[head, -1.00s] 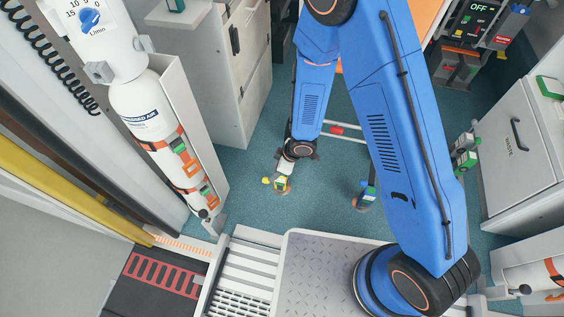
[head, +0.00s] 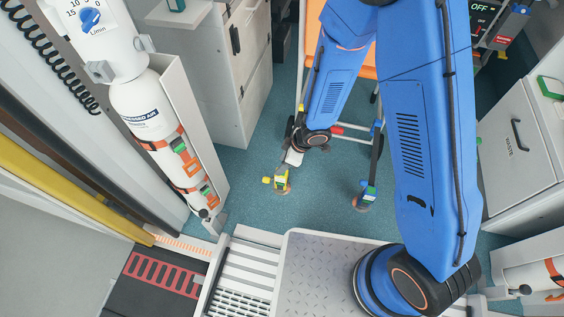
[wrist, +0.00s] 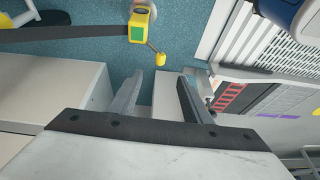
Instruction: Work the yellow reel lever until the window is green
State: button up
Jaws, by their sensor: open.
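The yellow reel (head: 282,182) sits on the teal floor left of centre in the head view, with its yellow lever (head: 266,180) sticking out to the left. In the wrist view the reel (wrist: 142,14) is at the top, with a green window (wrist: 138,33) on its face. The lever's yellow knob (wrist: 160,59) shows just beyond my fingertips, at the end of a thin arm. My gripper (wrist: 172,76) is open and empty, with the knob apart from both fingers. In the head view my arm's end is just above and behind the reel; its fingers are hard to make out.
A white cabinet (head: 212,75) is behind left, and an air cylinder (head: 150,115) at left. A dark strap (wrist: 60,34) runs to the reel. Floor between the reels is clear.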

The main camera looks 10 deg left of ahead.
jog(key=w+a+m+t+h, duration=0.2)
jog(key=w+m, duration=0.3)
jog(key=m, duration=0.1)
jog(key=m+g+h, duration=0.2)
jog(key=m+h, duration=0.1)
jog(key=m, duration=0.9)
send_near(267, 178)
notch_tip(267, 178, down, 11)
jog(key=shift+s+d+r, duration=0.1)
grip_shut()
